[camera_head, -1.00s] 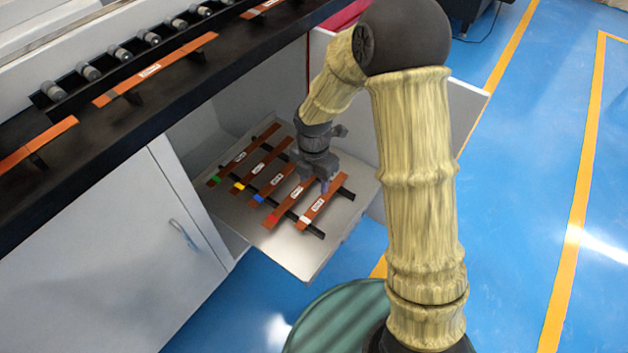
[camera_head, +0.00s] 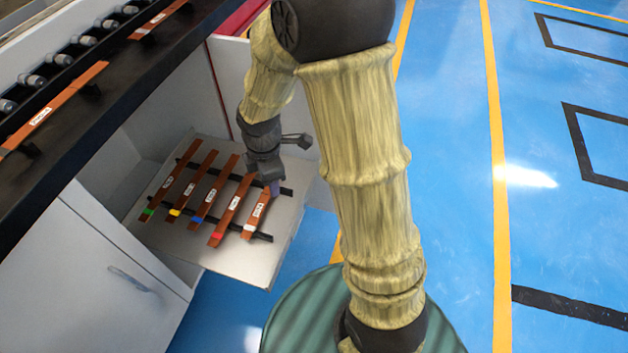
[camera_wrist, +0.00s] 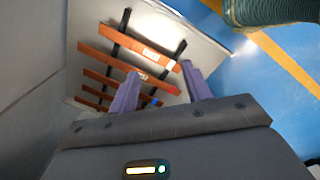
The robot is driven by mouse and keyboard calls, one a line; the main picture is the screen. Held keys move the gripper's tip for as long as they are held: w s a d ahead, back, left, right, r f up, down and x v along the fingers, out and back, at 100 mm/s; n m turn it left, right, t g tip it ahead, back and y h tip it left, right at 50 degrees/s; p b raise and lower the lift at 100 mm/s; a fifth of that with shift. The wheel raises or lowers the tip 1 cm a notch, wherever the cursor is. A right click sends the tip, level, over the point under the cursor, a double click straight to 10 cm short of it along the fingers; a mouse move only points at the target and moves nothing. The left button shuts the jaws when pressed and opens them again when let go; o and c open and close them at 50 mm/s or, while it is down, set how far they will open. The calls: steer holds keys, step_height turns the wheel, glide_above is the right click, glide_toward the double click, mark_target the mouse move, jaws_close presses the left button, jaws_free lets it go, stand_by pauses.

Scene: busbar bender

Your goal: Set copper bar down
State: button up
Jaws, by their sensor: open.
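Several copper bars lie side by side across two black rails on a grey drawer tray (camera_head: 262,268). Their ends carry green, yellow, blue, red and white marks. The white-ended bar (camera_head: 252,223) is the rightmost; the red-ended bar (camera_head: 222,225) lies to its left. My gripper (camera_head: 271,186) is at the upper end of the rightmost bar and hides part of it. In the wrist view, the purple fingers of my gripper (camera_wrist: 163,78) are spread apart with nothing held between them. The white-ended bar (camera_wrist: 127,43) lies beyond the fingertips, seemingly apart from them.
A black-topped bench (camera_head: 60,150) with rollers and more copper bars stands at the left, above the tray. A white cabinet door (camera_head: 95,270) is below it. White panels flank the tray. Blue floor (camera_head: 450,200) is open at the right.

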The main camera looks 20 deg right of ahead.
steer(key=s+d+r+m+t, duration=0.1)
steer(key=s+d+r+m, duration=0.2)
steer(key=m, duration=0.6)
steer(key=s+d+r+m, duration=0.3)
steer(key=s+d+m, duration=0.2)
steer(key=m, duration=0.4)
steer(key=shift+s+m+t, duration=0.3)
steer(key=shift+s+t, duration=0.1)
steer(key=shift+s, duration=0.25)
